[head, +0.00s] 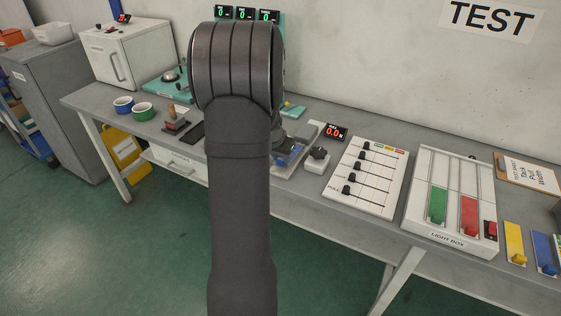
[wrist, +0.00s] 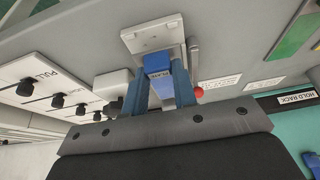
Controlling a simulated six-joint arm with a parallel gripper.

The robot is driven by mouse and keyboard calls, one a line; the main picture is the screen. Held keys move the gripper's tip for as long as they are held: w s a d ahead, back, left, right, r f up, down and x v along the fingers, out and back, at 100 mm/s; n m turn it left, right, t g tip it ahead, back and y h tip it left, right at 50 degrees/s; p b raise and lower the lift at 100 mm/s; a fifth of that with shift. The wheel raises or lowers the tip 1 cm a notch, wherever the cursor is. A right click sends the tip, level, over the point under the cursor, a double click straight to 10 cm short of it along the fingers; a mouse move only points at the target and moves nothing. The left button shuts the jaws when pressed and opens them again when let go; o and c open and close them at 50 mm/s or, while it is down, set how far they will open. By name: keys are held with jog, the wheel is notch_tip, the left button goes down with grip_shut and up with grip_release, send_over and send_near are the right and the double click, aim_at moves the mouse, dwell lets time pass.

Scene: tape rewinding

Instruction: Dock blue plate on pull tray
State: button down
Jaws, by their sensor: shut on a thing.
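In the wrist view, my gripper (wrist: 164,78) has its two blue fingers closed on either side of a blue plate (wrist: 157,62). The plate carries a pale label strip between the fingers. Its far end lies at or over a small light-grey tray (wrist: 140,41), which looks like the pull tray. I cannot tell whether the plate rests fully in it. A lever with a red knob (wrist: 198,92) stands just right of the fingers. In the head view my arm hides the gripper and most of this spot; only some blue (head: 284,157) shows beside it.
A white slider panel (head: 365,178) and a light box (head: 450,200) with green and red pieces stand to the right. Yellow (head: 514,240) and blue (head: 541,250) pieces lie farther right. A force display (head: 335,132) reads 0.0.

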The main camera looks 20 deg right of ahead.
jog(key=shift+f, duration=1)
jog(key=shift+f, duration=0.15)
jog(key=c, duration=1.2)
grip_release()
jog(key=shift+o, duration=0.2)
jog(key=v, duration=1.2)
